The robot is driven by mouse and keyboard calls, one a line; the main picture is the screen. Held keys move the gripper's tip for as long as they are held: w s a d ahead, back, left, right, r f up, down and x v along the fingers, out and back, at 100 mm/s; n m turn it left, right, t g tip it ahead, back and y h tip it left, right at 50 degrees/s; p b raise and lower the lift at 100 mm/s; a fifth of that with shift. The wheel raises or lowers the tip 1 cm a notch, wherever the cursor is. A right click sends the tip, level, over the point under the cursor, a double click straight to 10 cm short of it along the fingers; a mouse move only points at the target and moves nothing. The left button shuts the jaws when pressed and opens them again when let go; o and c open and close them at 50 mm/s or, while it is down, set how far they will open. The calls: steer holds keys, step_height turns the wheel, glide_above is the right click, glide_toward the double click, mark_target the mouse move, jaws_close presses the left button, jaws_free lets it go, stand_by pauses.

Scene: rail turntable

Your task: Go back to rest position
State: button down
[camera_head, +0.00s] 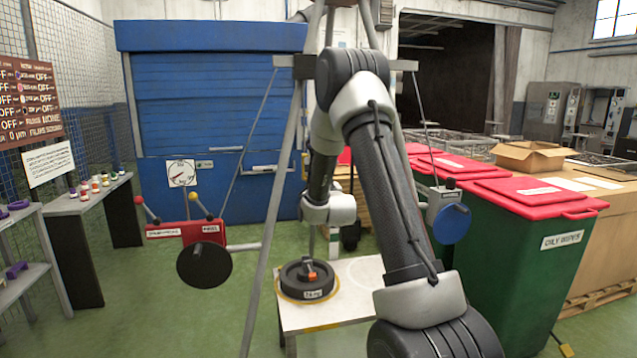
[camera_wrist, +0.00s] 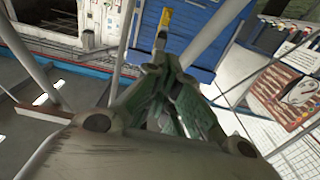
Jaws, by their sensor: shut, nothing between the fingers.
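My gripper (camera_wrist: 162,45) shows in the wrist view with its green-grey fingers together and nothing visible between them. It points up toward a blue wall area. A small yellow piece shows at or just beyond the fingertips; I cannot tell which it belongs to. In the head view my arm fills the middle and I cannot make out the gripper. A black round weight (camera_head: 307,292) with an orange-red top piece and a label lies on a pale table (camera_head: 352,308), apart from my visible arm links.
Grey frame legs (camera_head: 271,215) and thin rods stand close around my arm. A red box with levers (camera_head: 188,232) and a black disc (camera_head: 204,265) is left; a blue disc (camera_head: 451,223) is right. Green bins with red lids (camera_head: 505,245) stand right. Green floor is open at left.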

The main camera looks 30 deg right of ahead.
steer(key=s+a+f+g+y, duration=0.1)
steer(key=s+f+g+y, duration=0.3)
steer(key=f, duration=0.8)
steer(key=s+a+f+g, duration=0.35)
steer(key=s+g, duration=0.25)
steer(key=s, duration=0.2)
steer(key=s+a+r+n+g, duration=0.1)
steer(key=s+a+r, duration=0.2)
steer(key=s+r, duration=0.4)
steer(key=s+a+r+n+g, duration=0.1)
steer(key=s+a+r, duration=0.3)
steer(key=s, duration=1.2)
steer(key=s+a+r+n+g+y, duration=0.1)
steer(key=s+a+r, duration=0.3)
steer(key=s+r, duration=0.6)
steer(key=shift+s, duration=1.1)
